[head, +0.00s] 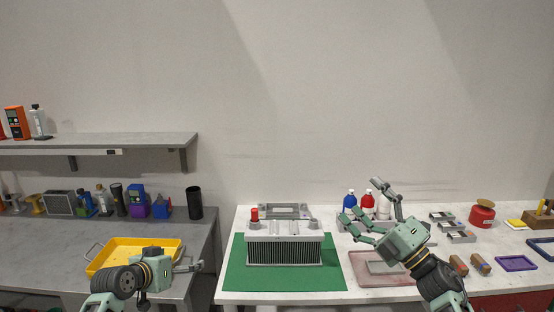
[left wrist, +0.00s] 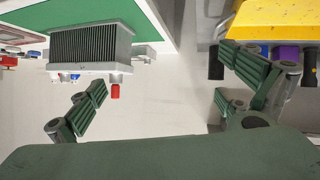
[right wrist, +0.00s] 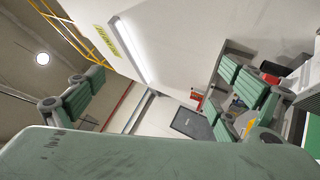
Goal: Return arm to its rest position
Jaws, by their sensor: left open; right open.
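My left gripper (head: 190,266) is at the lower left in the head view, in front of the yellow tray (head: 108,247). In the left wrist view its fingers (left wrist: 165,100) are wide apart with nothing between them. My right gripper (head: 362,205) is raised over the right part of the white table. Its fingers are spread and empty, also in the right wrist view (right wrist: 165,90). A grey finned block (head: 285,243) with a red knob (head: 254,214) stands on the green mat (head: 236,276), apart from both grippers.
A pinkish tray (head: 366,277) lies below my right gripper. Blue (head: 350,198) and red bottles stand behind it. A red container (head: 481,215) and a purple tray (head: 516,263) are at the right. A shelf (head: 100,142) hangs over the grey left bench. The air above the mat is clear.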

